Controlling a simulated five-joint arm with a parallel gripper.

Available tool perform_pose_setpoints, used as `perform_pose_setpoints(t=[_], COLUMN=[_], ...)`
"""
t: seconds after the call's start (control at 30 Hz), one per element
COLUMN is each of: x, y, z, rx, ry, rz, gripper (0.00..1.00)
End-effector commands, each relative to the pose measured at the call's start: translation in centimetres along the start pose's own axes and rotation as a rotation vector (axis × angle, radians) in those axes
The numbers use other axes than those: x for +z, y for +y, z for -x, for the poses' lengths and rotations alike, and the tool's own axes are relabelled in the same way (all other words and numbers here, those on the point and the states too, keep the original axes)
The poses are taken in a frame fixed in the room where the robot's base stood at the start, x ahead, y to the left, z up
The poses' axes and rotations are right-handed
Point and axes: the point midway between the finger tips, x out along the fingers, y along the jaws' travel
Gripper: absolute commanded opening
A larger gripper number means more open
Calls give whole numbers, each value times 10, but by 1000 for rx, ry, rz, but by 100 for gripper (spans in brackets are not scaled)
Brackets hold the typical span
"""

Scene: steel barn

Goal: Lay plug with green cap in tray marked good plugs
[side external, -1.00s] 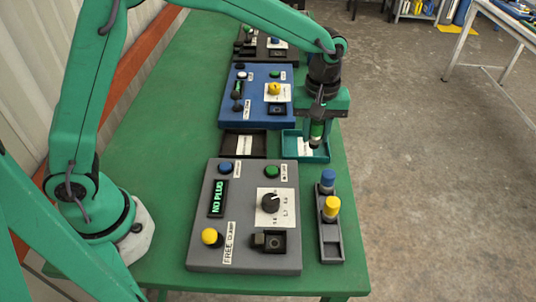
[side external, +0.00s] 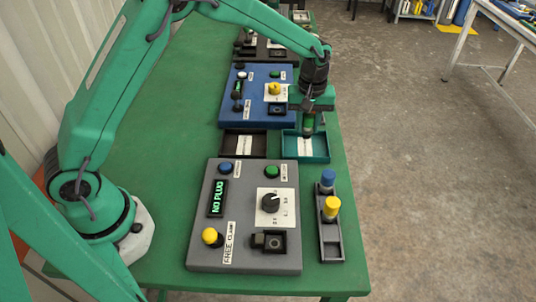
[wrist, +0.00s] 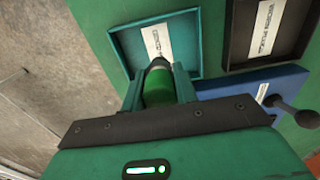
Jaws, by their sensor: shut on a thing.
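My gripper (wrist: 158,88) is shut on the plug with the green cap (wrist: 157,90); its green side and dark end show between the fingers. In the side view the gripper (side external: 309,112) holds the plug (side external: 309,126) about upright at the back part of the teal tray (side external: 325,157). I cannot tell its exact height above the tray floor. In the wrist view the teal tray (wrist: 197,42) lies past the plug's end, with a white label inside that is too small to read surely. The tray holds nothing else that I see.
A dark tray (side external: 226,145) with a label stands left of the teal one. A blue panel (side external: 228,110) is behind and a grey panel (side external: 196,255) in front. A dark rack (side external: 330,245) holds a blue-capped plug (side external: 327,177) and a yellow-capped plug (side external: 331,207).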

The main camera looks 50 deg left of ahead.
Motion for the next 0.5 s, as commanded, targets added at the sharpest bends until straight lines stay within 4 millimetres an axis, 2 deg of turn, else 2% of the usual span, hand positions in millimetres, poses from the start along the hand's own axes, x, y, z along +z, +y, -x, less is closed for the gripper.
perform_pose_setpoints(t=[0.3,0.5], x=[0,0], y=[0,0], z=[-32,-39], rx=[-2,0], ry=[-1,0], rz=[0,0], gripper=[6,6])
